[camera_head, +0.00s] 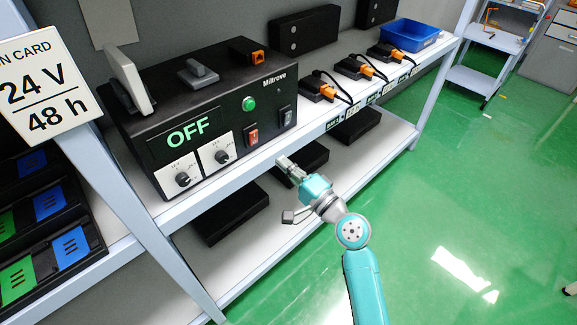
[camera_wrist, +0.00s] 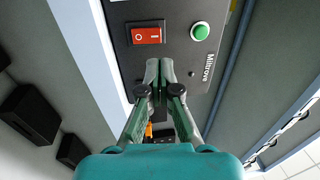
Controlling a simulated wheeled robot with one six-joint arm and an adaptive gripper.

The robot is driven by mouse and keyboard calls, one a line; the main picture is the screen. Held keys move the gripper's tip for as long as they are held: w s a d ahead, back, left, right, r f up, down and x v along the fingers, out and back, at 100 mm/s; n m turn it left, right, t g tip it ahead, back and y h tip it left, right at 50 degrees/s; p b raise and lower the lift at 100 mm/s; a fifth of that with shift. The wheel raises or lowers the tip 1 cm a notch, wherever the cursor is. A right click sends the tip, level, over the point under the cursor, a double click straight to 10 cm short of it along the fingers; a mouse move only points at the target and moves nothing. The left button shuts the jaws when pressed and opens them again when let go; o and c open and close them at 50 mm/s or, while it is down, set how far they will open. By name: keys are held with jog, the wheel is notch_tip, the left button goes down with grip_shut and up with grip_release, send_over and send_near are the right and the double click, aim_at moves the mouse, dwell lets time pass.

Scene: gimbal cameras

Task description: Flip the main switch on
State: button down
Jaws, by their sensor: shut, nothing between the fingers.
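The black control box (camera_head: 215,90) stands on the shelf, and its display (camera_head: 188,130) reads OFF. A red rocker switch (camera_head: 252,134) is on its front; it also shows in the wrist view (camera_wrist: 146,36), with white marks. A dark rocker switch (camera_head: 287,117) sits to its right; in the wrist view my fingers seem to hide it. Which one is the main switch I cannot tell. My gripper (camera_head: 284,162) is shut and empty, in front of the shelf edge, below the switches. In the wrist view the fingertips (camera_wrist: 160,65) point at the panel below the red switch.
A green round button (camera_head: 249,103) and two knobs (camera_head: 183,179) share the panel. Batteries with orange plugs (camera_head: 327,91) and a blue bin (camera_head: 405,37) stand along the shelf to the right. Dark boxes (camera_head: 228,212) lie on the lower shelf.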

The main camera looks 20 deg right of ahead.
aim_at(253, 134)
jog(key=x, duration=1)
jog(key=shift+w, duration=0.1)
